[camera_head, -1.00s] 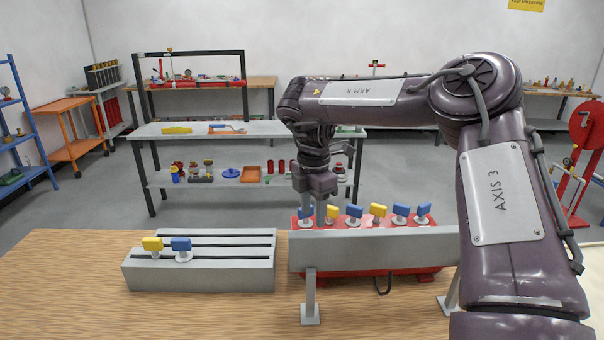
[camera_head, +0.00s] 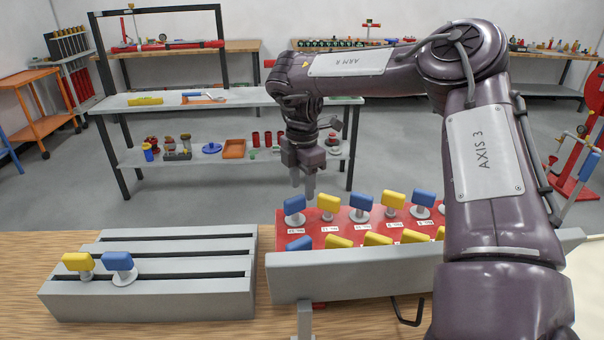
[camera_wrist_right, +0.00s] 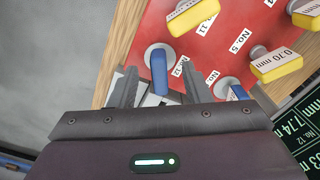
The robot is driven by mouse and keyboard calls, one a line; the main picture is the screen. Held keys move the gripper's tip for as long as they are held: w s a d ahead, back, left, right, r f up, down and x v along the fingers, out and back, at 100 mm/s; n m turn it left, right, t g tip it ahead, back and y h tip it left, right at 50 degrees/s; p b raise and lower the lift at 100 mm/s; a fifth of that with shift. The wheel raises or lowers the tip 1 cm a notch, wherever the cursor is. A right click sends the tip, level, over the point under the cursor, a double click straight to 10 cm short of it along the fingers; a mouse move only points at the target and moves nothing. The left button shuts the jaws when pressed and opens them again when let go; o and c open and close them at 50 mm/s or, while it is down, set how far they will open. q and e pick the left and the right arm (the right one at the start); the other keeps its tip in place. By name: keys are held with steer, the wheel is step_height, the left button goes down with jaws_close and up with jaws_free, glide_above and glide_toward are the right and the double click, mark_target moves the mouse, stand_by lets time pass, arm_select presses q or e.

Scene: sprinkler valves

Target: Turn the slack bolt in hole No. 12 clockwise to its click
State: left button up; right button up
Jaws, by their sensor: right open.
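A red plate (camera_head: 330,222) carries rows of bolts with blue and yellow flat heads and white number labels. A blue-headed bolt (camera_head: 294,205) stands at the left end of its back row. In the wrist view, a blue head (camera_wrist_right: 158,72) sits by the label No. 12 (camera_wrist_right: 182,66), near the plate's edge. My right gripper (camera_head: 303,193) points down just over that end of the plate. In the wrist view its open fingers (camera_wrist_right: 160,90) lie on either side of the blue head's line; contact cannot be told. My left gripper is out of view.
A grey slotted block (camera_head: 150,290) with one yellow-headed and one blue-headed bolt stands left of the plate. A grey rail (camera_head: 350,280) runs along the plate's front. A dark screen (camera_wrist_right: 303,130) mentions No. 12. A grey shelf table (camera_head: 200,104) stands behind.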

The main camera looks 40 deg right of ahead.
mark_target(302, 195)
steer(key=f, duration=0.5)
steer(key=shift+w+d+p, duration=0.1)
steer(key=shift+d+p, duration=0.1)
steer(key=shift+p, duration=0.15)
steer(key=shift+a+f, duration=0.1)
steer(key=shift+f, duration=0.3)
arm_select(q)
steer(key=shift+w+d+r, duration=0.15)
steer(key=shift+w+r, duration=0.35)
arm_select(e)
steer(key=shift+c, duration=0.3)
